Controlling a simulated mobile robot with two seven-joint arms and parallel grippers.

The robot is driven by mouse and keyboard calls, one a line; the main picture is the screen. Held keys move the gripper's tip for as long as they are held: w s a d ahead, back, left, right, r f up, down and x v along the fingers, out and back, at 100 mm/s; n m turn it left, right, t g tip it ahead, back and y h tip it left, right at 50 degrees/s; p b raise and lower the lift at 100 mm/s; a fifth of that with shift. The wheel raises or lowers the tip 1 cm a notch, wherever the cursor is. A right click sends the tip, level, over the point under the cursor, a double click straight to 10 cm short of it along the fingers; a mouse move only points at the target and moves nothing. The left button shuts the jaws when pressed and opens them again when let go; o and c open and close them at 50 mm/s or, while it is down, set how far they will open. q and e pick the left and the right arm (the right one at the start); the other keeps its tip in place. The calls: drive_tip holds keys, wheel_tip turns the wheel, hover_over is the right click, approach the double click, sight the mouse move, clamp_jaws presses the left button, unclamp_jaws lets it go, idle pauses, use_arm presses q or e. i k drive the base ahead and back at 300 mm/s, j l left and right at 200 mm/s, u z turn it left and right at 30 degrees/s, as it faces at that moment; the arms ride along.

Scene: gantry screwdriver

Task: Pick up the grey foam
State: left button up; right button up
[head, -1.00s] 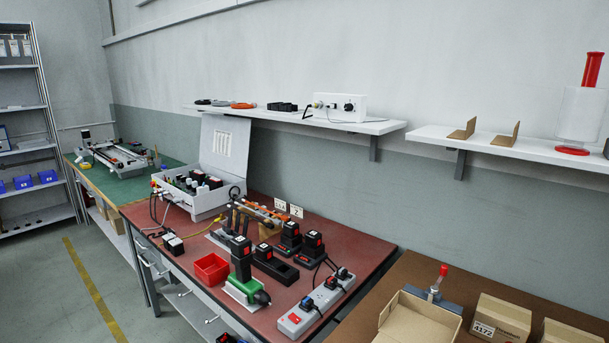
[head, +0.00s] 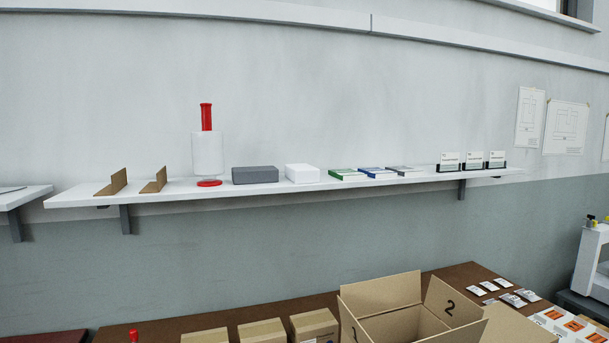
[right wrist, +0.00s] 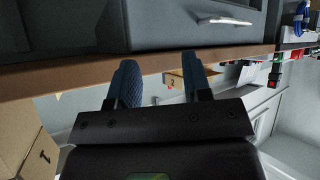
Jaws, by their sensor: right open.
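The grey foam (head: 255,175) is a dark grey block lying on the long white wall shelf in the head view. It sits between a white cylinder on a red base and a white block. My right gripper (right wrist: 155,85) shows in the right wrist view with its two blue fingers apart and nothing between them. It is near a brown table edge and a grey drawer, and the foam is not in that view. My left gripper is in neither view.
The white shelf (head: 330,192) also holds a white block (head: 302,173), a red-and-white cylinder (head: 207,150), cardboard pieces, booklets and card stands. Below, an open cardboard box (head: 385,292) and smaller boxes (head: 262,332) stand on a brown table.

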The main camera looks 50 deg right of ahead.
sight(265, 174)
drive_tip(key=z, duration=1.4)
